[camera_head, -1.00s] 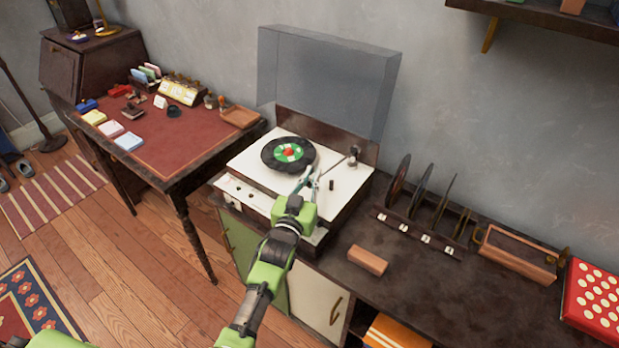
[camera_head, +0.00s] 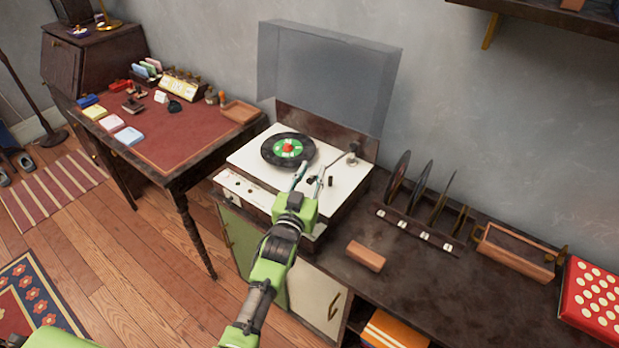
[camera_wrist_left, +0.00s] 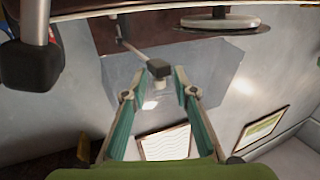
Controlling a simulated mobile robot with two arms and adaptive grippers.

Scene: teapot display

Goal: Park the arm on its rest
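The record player (camera_head: 250,160) stands on the dark cabinet with its clear lid (camera_head: 320,75) raised. A black record (camera_head: 270,152) with a green and red label lies on its platter. The thin tonearm (camera_head: 338,163) runs from its pivot at the right rear toward my left gripper (camera_head: 309,180). That gripper is over the front right of the deck, its fingers spread. In the left wrist view the gripper (camera_wrist_left: 153,95) is open, with a dark block on a thin rod (camera_wrist_left: 158,68) near its tips; contact cannot be told. The arm rest is not clearly made out. My right gripper is out of view.
A small black post (camera_head: 331,182) stands on the deck close right of the gripper. A brown block (camera_head: 366,256), a record rack (camera_head: 415,232) and a wooden box (camera_head: 515,255) are on the cabinet. A desk (camera_head: 165,140) stands at left.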

